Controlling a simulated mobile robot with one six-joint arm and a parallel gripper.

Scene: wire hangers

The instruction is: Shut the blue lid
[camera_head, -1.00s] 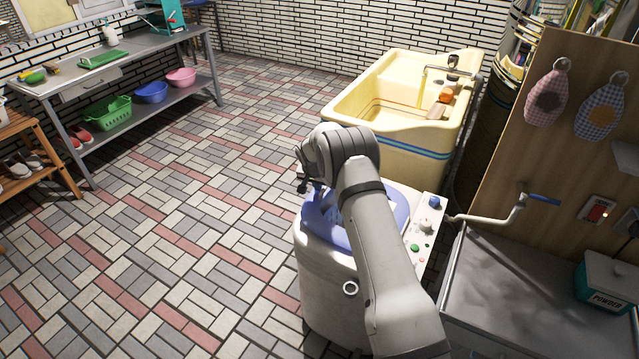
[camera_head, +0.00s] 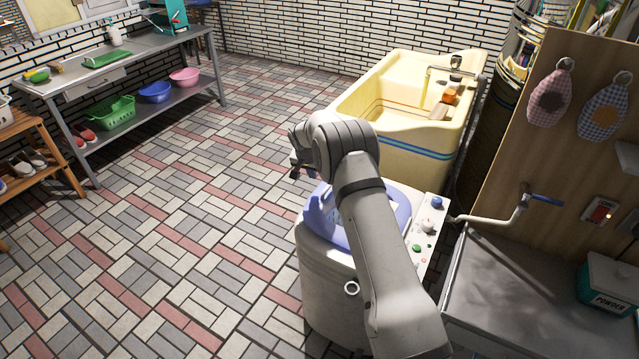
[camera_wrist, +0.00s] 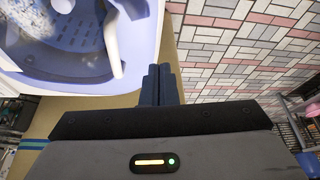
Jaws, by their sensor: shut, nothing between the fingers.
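The washing machine (camera_head: 327,280) is a pale round-bodied machine below my arm. Blue-lavender plastic, taken as the blue lid and rim (camera_head: 322,222), shows on its top on both sides of my arm. My forearm hides the middle, so the lid's exact angle cannot be told. In the wrist view a lavender rim (camera_wrist: 75,82) surrounds an opening with foamy, speckled water, and a pale curved bar crosses its right side. My gripper (camera_head: 294,172) is shut and empty, above and beyond the machine's far left edge. Its fingertips (camera_wrist: 160,70) show just right of the rim, apparently touching nothing.
A cream sink tub (camera_head: 400,150) stands close behind the machine. A control panel (camera_head: 425,235) with knobs is on the machine's right, beside a grey counter (camera_head: 520,300) and a crank-like pipe with a blue handle (camera_head: 543,200). The tiled floor at left is clear.

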